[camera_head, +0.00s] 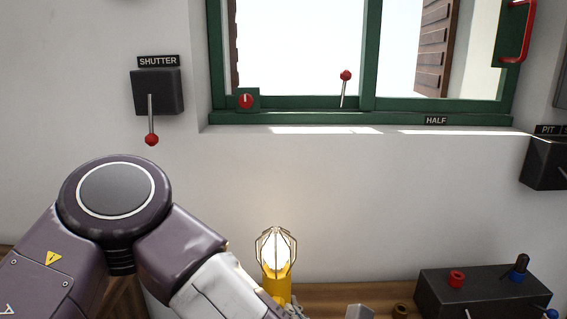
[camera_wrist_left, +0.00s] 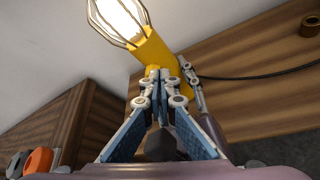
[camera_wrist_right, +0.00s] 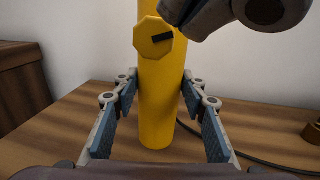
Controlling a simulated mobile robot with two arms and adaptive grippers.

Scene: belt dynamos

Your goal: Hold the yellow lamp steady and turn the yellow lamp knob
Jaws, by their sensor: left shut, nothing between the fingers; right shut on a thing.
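The yellow lamp (camera_head: 276,284) stands upright on the wooden top with its caged bulb (camera_head: 275,248) lit. Its yellow, many-sided knob (camera_wrist_right: 146,46), with a dark pointer toward the right, shows in the right wrist view. My right gripper (camera_wrist_right: 160,88) is shut on the lamp's body below the knob, one finger each side. My left gripper (camera_wrist_left: 163,76) is shut and empty, its tips close to the lamp. In the right wrist view a part of it overlaps the knob's upper right edge; I cannot tell if they touch. The knob is hidden in the head view.
A black box (camera_head: 482,292) with red and blue knobs stands to the right. A brown ring-shaped piece (camera_head: 400,311) lies between. A shutter lever box (camera_head: 157,92) is on the wall, left of the green window frame (camera_head: 290,118). A black cable (camera_wrist_left: 250,76) runs from the lamp.

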